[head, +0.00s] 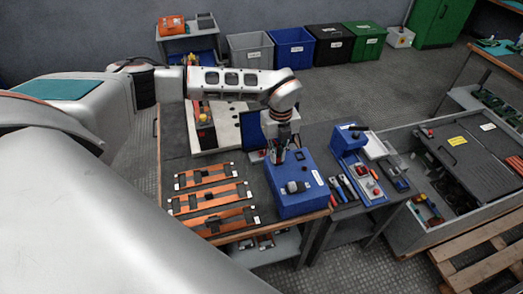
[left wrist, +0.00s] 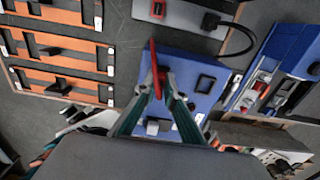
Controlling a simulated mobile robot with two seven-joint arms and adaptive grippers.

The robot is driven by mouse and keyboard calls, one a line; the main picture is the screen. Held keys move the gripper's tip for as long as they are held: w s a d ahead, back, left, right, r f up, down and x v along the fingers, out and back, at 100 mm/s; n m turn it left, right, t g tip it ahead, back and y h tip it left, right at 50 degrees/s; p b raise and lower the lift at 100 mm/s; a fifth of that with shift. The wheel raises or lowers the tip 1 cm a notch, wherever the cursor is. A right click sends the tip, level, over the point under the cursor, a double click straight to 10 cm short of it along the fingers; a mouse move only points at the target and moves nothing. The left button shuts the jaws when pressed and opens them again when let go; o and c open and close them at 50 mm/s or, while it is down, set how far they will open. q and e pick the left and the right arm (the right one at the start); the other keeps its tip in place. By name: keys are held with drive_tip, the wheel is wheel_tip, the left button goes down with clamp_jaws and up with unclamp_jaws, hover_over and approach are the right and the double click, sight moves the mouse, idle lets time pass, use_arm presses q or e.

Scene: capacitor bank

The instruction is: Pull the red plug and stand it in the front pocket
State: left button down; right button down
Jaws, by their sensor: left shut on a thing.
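My left gripper (head: 277,157) is over the far left part of the blue box (head: 312,198) and points down. In the left wrist view its fingertips (left wrist: 159,88) are shut on the red plug (left wrist: 154,58), which shows as a thin red strip between and beyond them. The blue box's top (left wrist: 182,66) carries a black-rimmed rectangular pocket (left wrist: 206,84) right of the fingers. A grey block-like part (head: 297,187) is nearer its front, and it also shows between the fingers (left wrist: 160,127). I cannot tell whether the plug's lower end touches the box. My right gripper is not in view.
Several orange bars (head: 212,196) lie left of the blue box. A blue tool holder (head: 349,141) and loose tools stand to the right. A pale unit with a black cable (left wrist: 240,40) lies beyond the box. A grey crate (head: 410,222) is farther right.

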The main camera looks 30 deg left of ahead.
use_arm(q)
drive_tip(key=shift+s+f, duration=0.3)
drive_tip(key=shift+f, duration=0.2)
drive_tip(key=c, duration=2)
unclamp_jaws()
drive_tip(key=shift+c, duration=0.2)
drive_tip(key=shift+w+f, duration=0.1)
wheel_tip(320, 180, up, 13)
drive_tip(key=shift+w+f, duration=0.2)
